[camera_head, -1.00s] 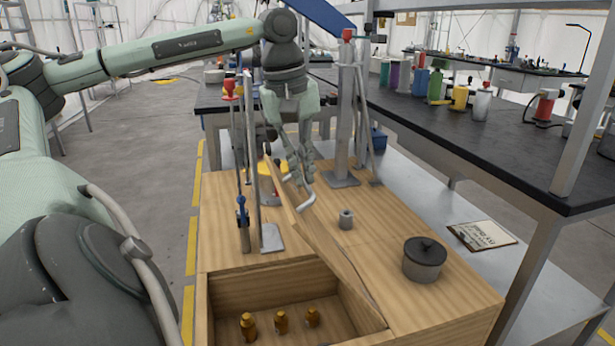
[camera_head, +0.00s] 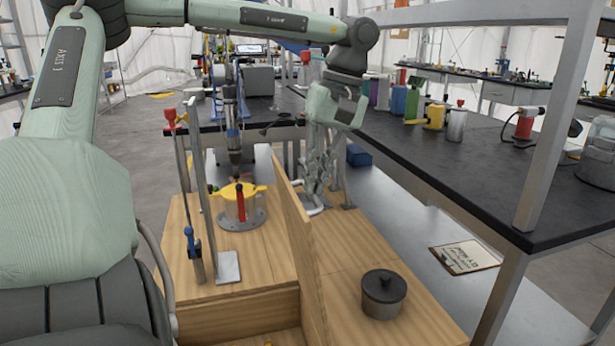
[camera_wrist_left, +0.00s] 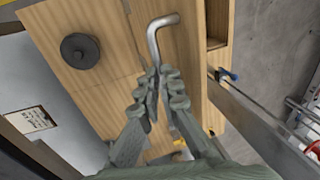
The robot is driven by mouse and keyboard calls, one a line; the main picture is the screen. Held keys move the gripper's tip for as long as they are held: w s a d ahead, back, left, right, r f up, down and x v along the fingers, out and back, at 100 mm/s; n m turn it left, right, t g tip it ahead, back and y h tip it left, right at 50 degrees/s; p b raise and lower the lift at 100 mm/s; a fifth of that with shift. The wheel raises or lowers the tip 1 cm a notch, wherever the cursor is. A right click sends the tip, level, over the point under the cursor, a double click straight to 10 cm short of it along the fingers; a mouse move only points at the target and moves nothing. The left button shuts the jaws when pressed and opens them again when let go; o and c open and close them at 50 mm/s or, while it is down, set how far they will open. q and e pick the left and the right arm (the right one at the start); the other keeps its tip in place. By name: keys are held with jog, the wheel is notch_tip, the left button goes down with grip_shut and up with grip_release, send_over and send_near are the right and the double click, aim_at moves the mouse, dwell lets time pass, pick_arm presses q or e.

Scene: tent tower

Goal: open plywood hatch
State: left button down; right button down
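The plywood hatch (camera_head: 300,243) stands steeply raised, close to upright, beside the opening of the wooden box in the head view. A bent metal handle (camera_head: 312,211) shows at its right side. My left gripper (camera_head: 316,190) is on the hatch's right side, pointing down at this handle. In the left wrist view the handle (camera_wrist_left: 153,38) runs between the fingertips of my left gripper (camera_wrist_left: 157,82), which look closed around its lower part; the exact contact is partly hidden. My right gripper is not in view.
A dark lidded pot (camera_head: 382,293) stands on the wooden top right of the hatch. Left are a clamp stand (camera_head: 198,215) and a yellow-rimmed vessel (camera_head: 240,205). A black bench (camera_head: 500,180) with bottles borders the right.

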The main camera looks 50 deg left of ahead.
pick_arm(q)
jog(key=shift+w+d+f+g, duration=0.2)
jog(key=shift+d+f+g, duration=0.1)
jog(key=shift+f, duration=0.4)
jog(key=shift+w+d+f+g, duration=0.2)
jog(key=shift+d+f+g, duration=0.1)
jog(key=shift+f, duration=0.35)
jog(key=c, duration=2.1)
grip_release()
jog(key=shift+o, duration=1.3)
jog(key=shift+a+f, duration=0.1)
jog(key=shift+a, duration=0.05)
jog(key=shift+o, duration=1.2)
jog(key=shift+w+a+f, duration=0.2)
jog(key=shift+w, duration=0.15)
jog(key=v, duration=1.2)
jog(key=shift+r, duration=0.45)
jog(key=shift+s+d, duration=0.1)
jog(key=shift+d, duration=0.05)
